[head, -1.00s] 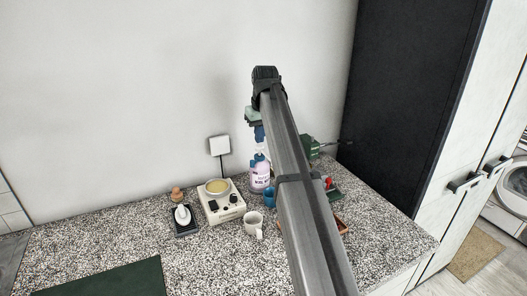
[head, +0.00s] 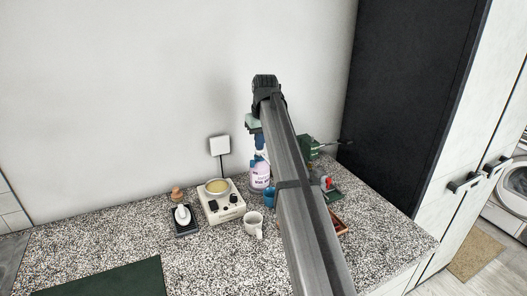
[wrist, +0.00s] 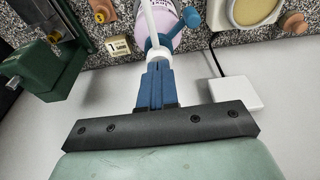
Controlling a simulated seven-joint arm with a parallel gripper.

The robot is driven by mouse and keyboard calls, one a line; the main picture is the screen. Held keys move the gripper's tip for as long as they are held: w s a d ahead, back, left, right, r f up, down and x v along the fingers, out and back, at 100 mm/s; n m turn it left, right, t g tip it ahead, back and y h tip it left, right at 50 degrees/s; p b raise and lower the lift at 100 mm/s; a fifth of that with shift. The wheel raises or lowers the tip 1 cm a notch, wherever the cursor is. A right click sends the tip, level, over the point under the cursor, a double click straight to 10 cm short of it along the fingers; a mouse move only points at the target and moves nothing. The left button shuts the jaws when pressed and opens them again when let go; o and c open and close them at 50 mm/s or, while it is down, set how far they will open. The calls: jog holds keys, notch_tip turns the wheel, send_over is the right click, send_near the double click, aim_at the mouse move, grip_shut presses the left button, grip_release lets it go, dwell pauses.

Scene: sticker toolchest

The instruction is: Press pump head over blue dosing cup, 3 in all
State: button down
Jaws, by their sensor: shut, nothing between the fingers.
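The pump bottle (head: 260,176) has a pale pink body with a blue collar and stands at the back of the counter. In the wrist view its white pump head (wrist: 158,54) lies right at my fingertips and seems to touch them. The blue dosing cup (head: 270,197) stands in front of the bottle, partly hidden by my arm. My gripper (head: 258,144) is above the bottle, pointing down. Its blue fingers (wrist: 156,68) are shut together with nothing between them. How far the pump head is pressed down cannot be told.
A cream hotplate with a yellowish dish (head: 218,187) stands left of the bottle, and a white mug (head: 253,226) in front. A green machine (head: 308,149) is at the right, partly behind my arm. A white wall box (head: 219,145) has a black cord.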

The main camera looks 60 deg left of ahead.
jog(key=shift+a+v, duration=0.25)
jog(key=shift+v, duration=1)
jog(key=shift+f, duration=0.4)
jog(key=shift+x, duration=0.85)
jog(key=shift+d+r, duration=0.1)
jog(key=shift+d, duration=0.1)
jog(key=shift+a+v, duration=0.25)
jog(key=shift+v, duration=0.95)
jog(key=shift+f, duration=0.6)
